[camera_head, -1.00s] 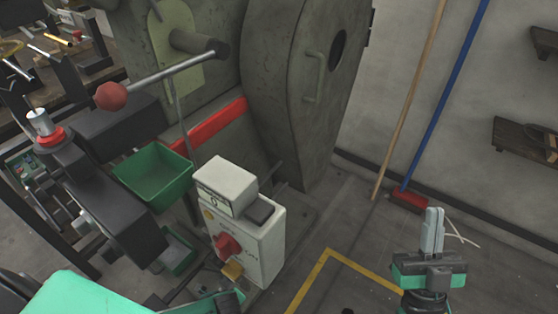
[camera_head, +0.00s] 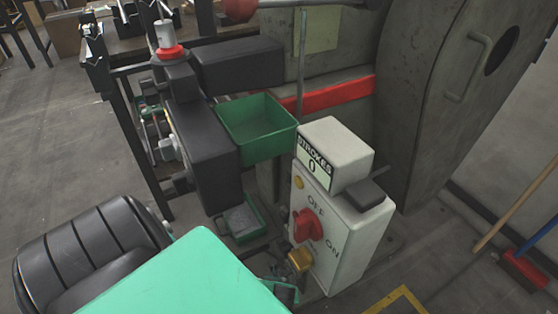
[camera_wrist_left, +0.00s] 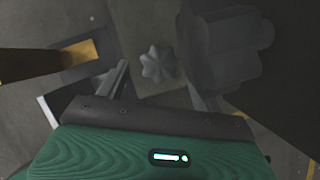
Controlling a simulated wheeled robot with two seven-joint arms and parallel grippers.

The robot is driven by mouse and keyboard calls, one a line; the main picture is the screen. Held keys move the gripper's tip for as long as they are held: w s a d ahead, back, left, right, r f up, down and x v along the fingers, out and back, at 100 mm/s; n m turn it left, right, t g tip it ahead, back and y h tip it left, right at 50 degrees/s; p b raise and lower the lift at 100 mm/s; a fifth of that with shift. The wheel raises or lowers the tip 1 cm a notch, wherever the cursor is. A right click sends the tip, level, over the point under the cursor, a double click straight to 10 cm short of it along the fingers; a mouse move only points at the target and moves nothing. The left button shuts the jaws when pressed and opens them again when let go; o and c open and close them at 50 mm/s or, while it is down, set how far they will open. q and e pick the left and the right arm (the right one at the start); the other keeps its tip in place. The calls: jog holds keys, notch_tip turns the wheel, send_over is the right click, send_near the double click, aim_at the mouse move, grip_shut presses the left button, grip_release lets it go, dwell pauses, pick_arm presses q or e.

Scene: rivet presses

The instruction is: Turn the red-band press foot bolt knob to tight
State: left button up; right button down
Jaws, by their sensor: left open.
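The press with the red band (camera_head: 340,95) stands at the back right in the head view. A grey star-shaped knob (camera_wrist_left: 157,65) shows in the left wrist view, low by the floor, and looks like the foot bolt knob. My left gripper (camera_wrist_left: 160,85) is open, with one finger on each side of the knob in the picture. I cannot tell whether the fingers touch it. In the head view my green and black left arm covers the lower left, and the knob is not visible there. My right gripper is out of view.
A white control box (camera_head: 345,230) with a red OFF/ON switch (camera_head: 307,225) and a strokes counter (camera_head: 333,155) reading 0 stands close to my arm. A green bin (camera_head: 258,128) hangs behind it. A grey lobed part (camera_wrist_left: 225,45) is right of the knob.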

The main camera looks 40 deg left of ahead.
pick_arm(q)
jog(key=shift+b+x, duration=0.7)
jog(key=shift+x, duration=1.15)
jog(key=shift+r, duration=0.1)
jog(key=c, duration=1)
